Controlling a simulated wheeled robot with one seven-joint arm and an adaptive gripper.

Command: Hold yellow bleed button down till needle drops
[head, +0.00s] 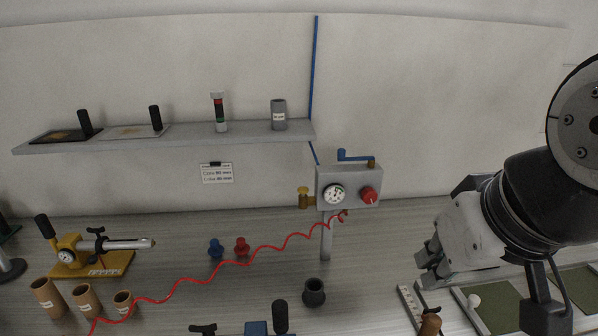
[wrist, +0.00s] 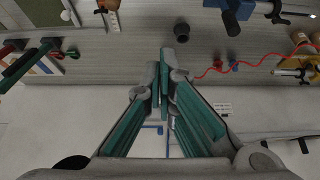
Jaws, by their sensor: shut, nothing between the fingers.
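The yellow bleed button (head: 303,189) sits on a brass fitting at the left side of a grey regulator box (head: 350,181). The box stands on a post at the back of the bench. Its round white gauge (head: 334,194) faces forward; the needle is too small to read exactly. A red knob (head: 369,196) is right of the gauge. My gripper (head: 428,262) is shut and empty, right of the box and lower in the picture, apart from the button. In the wrist view my gripper's green-padded fingers (wrist: 165,68) meet in the middle; I cannot make out the button there.
A red coiled hose (head: 255,252) runs from the box across the bench. A dark cup (head: 314,292) stands in front of the post. Blue (head: 216,248) and red (head: 241,247) fittings stand left. A blue lever (head: 352,155) tops the box. A grey shelf (head: 170,138) is on the wall.

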